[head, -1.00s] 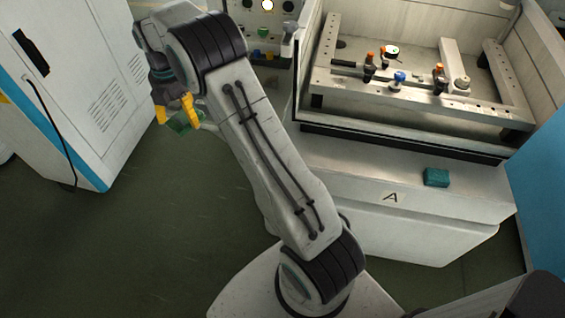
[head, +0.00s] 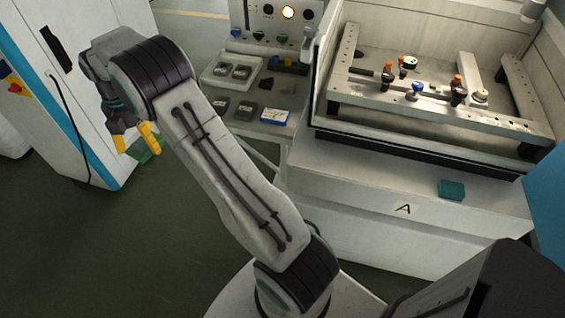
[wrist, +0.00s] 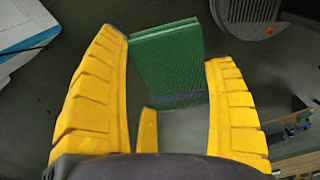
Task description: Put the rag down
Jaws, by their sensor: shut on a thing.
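The rag is a green, flat, folded piece with a dark stripe near one end. In the wrist view the rag (wrist: 168,62) sits between the yellow fingers of my gripper (wrist: 166,58), its far end sticking out past the fingertips. In the head view my gripper (head: 138,139) is at the left, with part of the green rag (head: 151,147) showing beside the yellow fingers. It is held up over the dark green floor, left of the side table. My gripper is shut on the rag; the wrist and fingers hide part of it in the head view.
A side table (head: 252,128) with small trays and a blue-and-white box (head: 274,116) stands below a control panel (head: 268,38). The machine's ledge marked A (head: 370,190) carries a teal block (head: 452,190). A white cabinet (head: 95,75) stands left. Floor is open below my gripper.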

